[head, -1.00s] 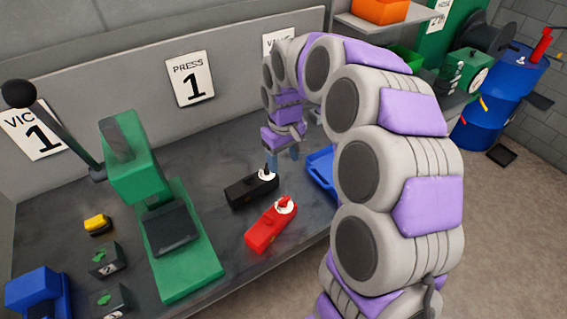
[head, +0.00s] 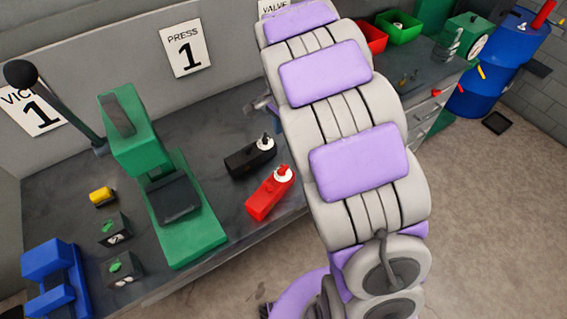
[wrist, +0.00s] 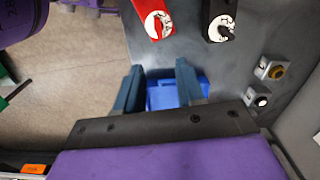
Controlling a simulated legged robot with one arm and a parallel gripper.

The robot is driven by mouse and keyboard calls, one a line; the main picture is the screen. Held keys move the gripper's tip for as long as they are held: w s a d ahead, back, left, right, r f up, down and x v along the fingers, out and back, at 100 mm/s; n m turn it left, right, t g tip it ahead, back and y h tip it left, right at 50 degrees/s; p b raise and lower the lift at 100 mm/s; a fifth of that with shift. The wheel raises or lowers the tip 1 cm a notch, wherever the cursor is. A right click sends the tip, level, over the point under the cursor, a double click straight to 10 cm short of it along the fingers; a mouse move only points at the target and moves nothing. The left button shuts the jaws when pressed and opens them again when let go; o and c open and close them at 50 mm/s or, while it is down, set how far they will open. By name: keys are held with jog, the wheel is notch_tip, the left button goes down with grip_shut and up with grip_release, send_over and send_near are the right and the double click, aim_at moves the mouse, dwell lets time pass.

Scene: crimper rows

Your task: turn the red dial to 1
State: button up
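The red dial box (head: 268,194) lies at the table's front edge, with a white dial face (head: 283,174) and a red pointer on its far end. It also shows at the top of the wrist view (wrist: 150,14); the number pointed at is too small to read. A black dial box (head: 245,159) of the same kind is behind it, also in the wrist view (wrist: 217,12). My gripper (wrist: 158,76) is open, its two blue fingers apart and empty, away from the red box. In the head view my arm hides most of the gripper.
A green press (head: 185,215) stands left of the dial boxes, with a blue vice (head: 50,275) further left. A blue tray (wrist: 172,95) shows below and between my fingers. Two small button boxes (wrist: 270,68) are at the wrist view's right. Red and green bins (head: 400,27) are at the back.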

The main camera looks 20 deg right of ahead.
aim_at(284, 167)
notch_tip(284, 167, down, 16)
jog(key=shift+r+b, duration=0.1)
jog(key=shift+b, duration=0.45)
grip_shut()
